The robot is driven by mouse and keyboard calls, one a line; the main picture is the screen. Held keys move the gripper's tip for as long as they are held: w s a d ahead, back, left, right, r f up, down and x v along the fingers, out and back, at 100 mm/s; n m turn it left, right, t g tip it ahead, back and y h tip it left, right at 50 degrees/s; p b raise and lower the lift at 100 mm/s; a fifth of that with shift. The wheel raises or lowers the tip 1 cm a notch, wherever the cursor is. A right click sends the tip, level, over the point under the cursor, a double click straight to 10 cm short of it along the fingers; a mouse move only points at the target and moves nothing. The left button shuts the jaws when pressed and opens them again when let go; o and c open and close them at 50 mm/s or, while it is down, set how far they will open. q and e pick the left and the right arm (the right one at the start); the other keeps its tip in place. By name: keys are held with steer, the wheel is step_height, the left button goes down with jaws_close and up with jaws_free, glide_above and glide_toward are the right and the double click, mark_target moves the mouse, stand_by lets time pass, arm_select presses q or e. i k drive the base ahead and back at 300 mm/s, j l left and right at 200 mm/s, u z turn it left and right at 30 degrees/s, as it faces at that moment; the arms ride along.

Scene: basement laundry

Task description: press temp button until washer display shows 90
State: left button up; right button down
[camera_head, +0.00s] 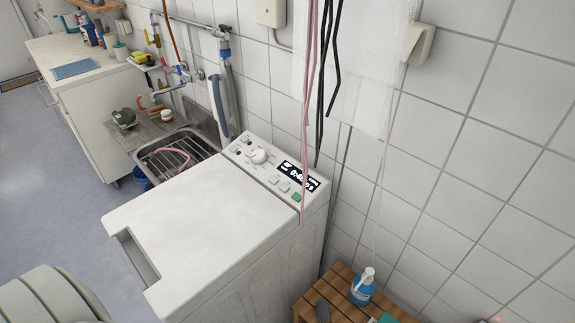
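The white top-loading washer (190,225) stands in the middle of the view with its lid closed. Its control panel (252,168) runs along the back edge of the top, with a round white dial (259,157). A black display (298,176) is lit with white characters; it seems to start with "0:4", and the smaller characters are too small to read surely. Pale buttons (279,183) sit in front of the display, and a green button (296,197) is at the right end. Which one is the temp button cannot be read. Neither of my grippers is in view.
Pink and black cables (323,85) hang close above the panel's right end. A wooden slatted stand (341,297) with a blue bottle (362,287) is right of the washer. A metal sink (180,152) and a white counter (88,68) are at the back left. Left floor is largely clear.

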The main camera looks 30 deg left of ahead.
mark_target(274, 181)
steer(key=j+u, duration=0.2)
steer(key=u, duration=1)
steer(key=k+j, duration=0.05)
